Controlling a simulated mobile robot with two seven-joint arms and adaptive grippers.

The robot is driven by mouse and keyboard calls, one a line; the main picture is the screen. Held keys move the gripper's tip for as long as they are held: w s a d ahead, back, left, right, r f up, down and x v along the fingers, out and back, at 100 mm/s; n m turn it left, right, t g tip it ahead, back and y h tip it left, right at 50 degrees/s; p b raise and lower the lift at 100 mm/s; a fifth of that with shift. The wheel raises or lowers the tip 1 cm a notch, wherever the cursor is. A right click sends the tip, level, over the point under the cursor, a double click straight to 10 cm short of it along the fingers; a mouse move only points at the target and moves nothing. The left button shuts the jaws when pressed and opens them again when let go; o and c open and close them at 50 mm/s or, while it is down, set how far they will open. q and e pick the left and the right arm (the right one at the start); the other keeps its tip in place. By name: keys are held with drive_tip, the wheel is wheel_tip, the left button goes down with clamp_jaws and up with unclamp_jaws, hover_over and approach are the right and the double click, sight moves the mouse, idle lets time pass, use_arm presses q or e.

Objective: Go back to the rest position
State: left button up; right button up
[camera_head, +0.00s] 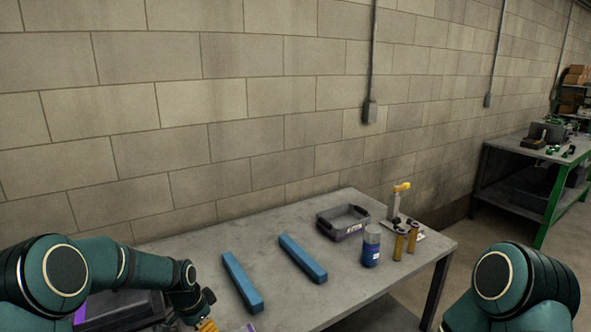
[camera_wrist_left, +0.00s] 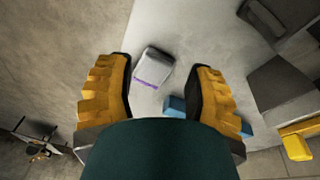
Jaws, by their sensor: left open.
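My left gripper (camera_head: 207,325) shows only in part at the bottom edge of the head view, over the near left part of the grey table (camera_head: 350,285). In the left wrist view its yellow fingers (camera_wrist_left: 162,68) are spread wide, with nothing held between them. A grey box with a purple stripe (camera_wrist_left: 152,66) shows beyond the fingers, apart from them. My right arm shows at the lower right of the head view, and its gripper is out of view.
Two blue bars (camera_head: 242,283) (camera_head: 302,258) lie on the table. Behind them are a grey bin (camera_head: 343,224), a blue-labelled container (camera_head: 371,247), and brass-coloured cylinders (camera_head: 399,245) near a yellow-topped tool (camera_head: 396,203). A dark case (camera_head: 120,309) is at lower left. A block wall stands behind.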

use_arm(q)
drive_tip(key=s+d+f+n+h, duration=0.2)
drive_tip(key=s+d+f+n, duration=0.3)
drive_tip(key=s+d+f, duration=0.5)
drive_tip(key=s+d+f+n+b, duration=0.1)
drive_tip(key=s+f+n, duration=0.1)
drive_tip(key=s, duration=0.5)
drive_tip(key=s+d+f+n+t, duration=0.1)
drive_tip(key=s+d+n, duration=0.1)
drive_tip(key=s, duration=0.5)
drive_tip(key=shift+s+f+n+b, duration=0.25)
drive_tip(key=shift+f+n+b, duration=0.15)
drive_tip(key=shift+n, duration=0.3)
drive_tip(key=shift+c, duration=0.6)
